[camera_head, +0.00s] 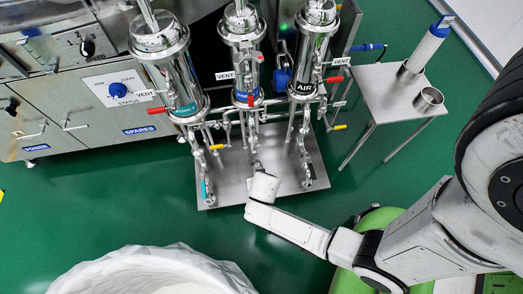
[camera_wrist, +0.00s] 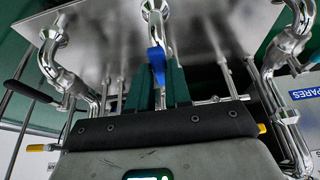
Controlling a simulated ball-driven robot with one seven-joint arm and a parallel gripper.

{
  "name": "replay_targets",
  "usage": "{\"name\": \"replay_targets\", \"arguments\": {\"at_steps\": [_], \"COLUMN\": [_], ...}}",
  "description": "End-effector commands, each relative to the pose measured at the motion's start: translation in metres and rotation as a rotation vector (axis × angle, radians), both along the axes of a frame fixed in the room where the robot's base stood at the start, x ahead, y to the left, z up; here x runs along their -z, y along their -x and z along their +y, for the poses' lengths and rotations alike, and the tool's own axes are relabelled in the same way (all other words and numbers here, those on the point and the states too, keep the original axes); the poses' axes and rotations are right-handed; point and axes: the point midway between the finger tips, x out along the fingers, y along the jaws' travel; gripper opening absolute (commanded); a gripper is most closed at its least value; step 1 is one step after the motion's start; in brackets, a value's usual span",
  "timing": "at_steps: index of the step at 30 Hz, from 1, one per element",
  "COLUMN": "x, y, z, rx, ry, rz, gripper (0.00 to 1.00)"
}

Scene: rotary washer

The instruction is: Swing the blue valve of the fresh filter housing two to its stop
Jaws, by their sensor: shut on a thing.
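Three steel filter housings stand in a row in the head view; the middle housing (camera_head: 244,62) has a blue label, and I take it for housing two. In the wrist view the blue valve lever (camera_wrist: 156,60) sits on a vertical steel pipe and points toward my gripper. My gripper (camera_wrist: 157,82) has its two dark green fingers on either side of the lever and is shut on it. In the head view my gripper (camera_head: 259,168) is low in front of the middle housing, at the pipework above the base plate. The lever is hidden there.
Neighbouring pipes stand close on both sides in the wrist view, with a black lever (camera_wrist: 30,90) at left and a yellow lever (camera_wrist: 40,147) below. A steel side table (camera_head: 385,98) holds a spare filter at right. A white ribbed bin (camera_head: 150,262) stands in front.

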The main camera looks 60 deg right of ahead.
Motion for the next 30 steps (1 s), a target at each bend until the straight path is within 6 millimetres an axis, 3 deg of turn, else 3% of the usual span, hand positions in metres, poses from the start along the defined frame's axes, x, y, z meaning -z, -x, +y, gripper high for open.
{"name": "replay_targets", "arguments": {"at_steps": [9,10,17,25,30], "x": [0.002,0.002,0.001,-0.001,-0.018], "y": [0.001,0.001,0.000,0.000,0.003], "z": [0.002,0.002,0.001,0.001,0.006], "rx": [0.003,0.003,0.002,0.002,0.001], "ry": [-0.007,-0.008,-0.005,-0.003,-0.003], "rz": [0.001,0.002,0.000,-0.001,-0.002], "gripper": [0.00,0.21,0.43,0.45,0.45]}}
